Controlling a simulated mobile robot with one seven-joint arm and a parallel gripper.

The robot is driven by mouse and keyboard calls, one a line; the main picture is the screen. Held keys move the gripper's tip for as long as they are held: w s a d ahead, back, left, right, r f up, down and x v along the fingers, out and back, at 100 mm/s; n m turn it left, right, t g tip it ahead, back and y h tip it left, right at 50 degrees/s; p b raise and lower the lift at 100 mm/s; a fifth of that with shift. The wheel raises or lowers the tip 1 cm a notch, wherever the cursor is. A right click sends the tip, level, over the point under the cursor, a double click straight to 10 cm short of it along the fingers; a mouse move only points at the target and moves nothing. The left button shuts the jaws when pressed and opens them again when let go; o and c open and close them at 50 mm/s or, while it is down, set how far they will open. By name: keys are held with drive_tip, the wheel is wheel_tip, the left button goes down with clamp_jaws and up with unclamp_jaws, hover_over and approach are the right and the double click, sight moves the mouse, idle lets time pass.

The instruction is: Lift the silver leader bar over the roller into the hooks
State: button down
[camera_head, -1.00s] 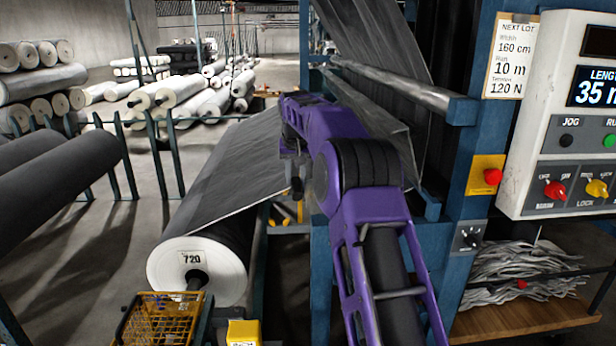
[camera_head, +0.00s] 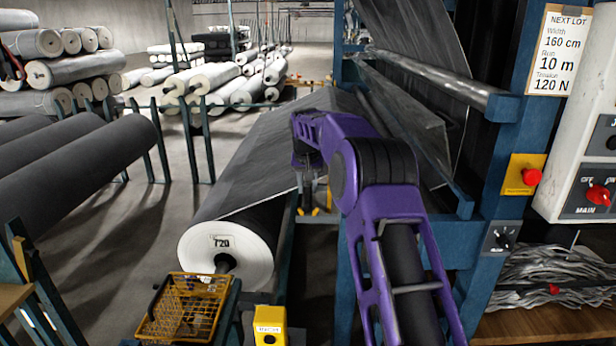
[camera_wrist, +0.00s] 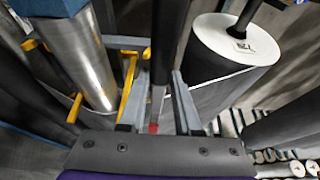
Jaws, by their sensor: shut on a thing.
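My gripper (camera_wrist: 158,88) is shut on a narrow dark grey bar (camera_wrist: 158,60) with a red mark near its lower end. I take it for the leader bar, though it looks dark, not silver. In the head view my gripper (camera_head: 310,178) hangs below my purple arm, beside the grey cloth sheet, and the bar is hidden there. A shiny roller (camera_wrist: 82,55) stands left of the gripper in the wrist view. Yellow hooks (camera_wrist: 130,72) show between roller and gripper. Yellow parts (camera_head: 312,210) also show below the gripper in the head view. I cannot tell whether the bar touches them.
The white-ended roll marked 720 (camera_head: 222,255) feeds the grey cloth (camera_head: 265,150) up past my arm. A blue machine frame (camera_head: 500,150) with a silver upper roller (camera_head: 440,80) stands close on the right. A yellow basket (camera_head: 185,305) is in front. Open floor (camera_head: 100,235) lies left.

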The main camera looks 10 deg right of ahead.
drive_tip(key=shift+f+b, duration=1.45)
drive_tip(key=shift+f, duration=3.7)
drive_tip(key=c, duration=0.5)
unclamp_jaws()
drive_tip(key=shift+s+f, duration=0.1)
drive_tip(key=v, duration=1.7)
drive_tip(key=shift+r, duration=0.3)
